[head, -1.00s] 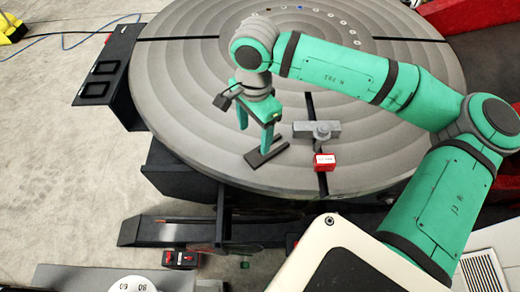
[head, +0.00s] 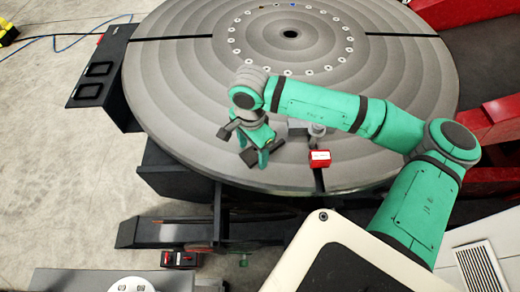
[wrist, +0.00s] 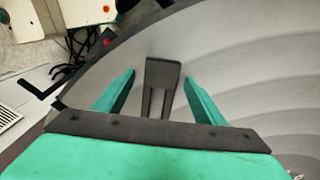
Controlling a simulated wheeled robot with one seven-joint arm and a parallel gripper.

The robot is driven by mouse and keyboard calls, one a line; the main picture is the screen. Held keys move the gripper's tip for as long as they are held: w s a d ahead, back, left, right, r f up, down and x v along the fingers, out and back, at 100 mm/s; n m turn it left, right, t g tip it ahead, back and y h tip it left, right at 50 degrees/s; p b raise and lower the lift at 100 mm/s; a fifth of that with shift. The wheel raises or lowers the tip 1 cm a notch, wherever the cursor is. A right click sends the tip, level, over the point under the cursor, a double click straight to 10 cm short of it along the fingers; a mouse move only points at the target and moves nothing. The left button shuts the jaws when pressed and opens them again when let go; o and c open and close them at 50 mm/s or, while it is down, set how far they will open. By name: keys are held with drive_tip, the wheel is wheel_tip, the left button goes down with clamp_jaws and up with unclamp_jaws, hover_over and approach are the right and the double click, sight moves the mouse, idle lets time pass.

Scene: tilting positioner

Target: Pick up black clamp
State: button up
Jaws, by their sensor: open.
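The black clamp (head: 248,157) lies on the grey round table near its front edge, partly hidden by my gripper (head: 254,153) in the head view. In the wrist view the clamp (wrist: 163,74) is a dark bar with a wide end and two narrow legs. It sits between the two green fingers of my gripper (wrist: 160,78), with a gap on both sides. The fingers are open and hold nothing. The legs of the clamp run back toward the dark palm bar, which hides their near ends.
A red block (head: 319,158) and a grey fixture (head: 317,130) stand on the round table (head: 180,75) just right of my gripper. A ring of bolts surrounds the table's centre hole. The table's left side is clear. A dark bracket (head: 100,75) sticks out at the left.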

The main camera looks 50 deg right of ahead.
drive_tip(key=shift+f, duration=0.2)
drive_tip(key=shift+w, duration=0.1)
drive_tip(key=c, duration=1.4)
clamp_jaws()
drive_tip(key=shift+r, duration=0.1)
drive_tip(key=shift+r, duration=0.1)
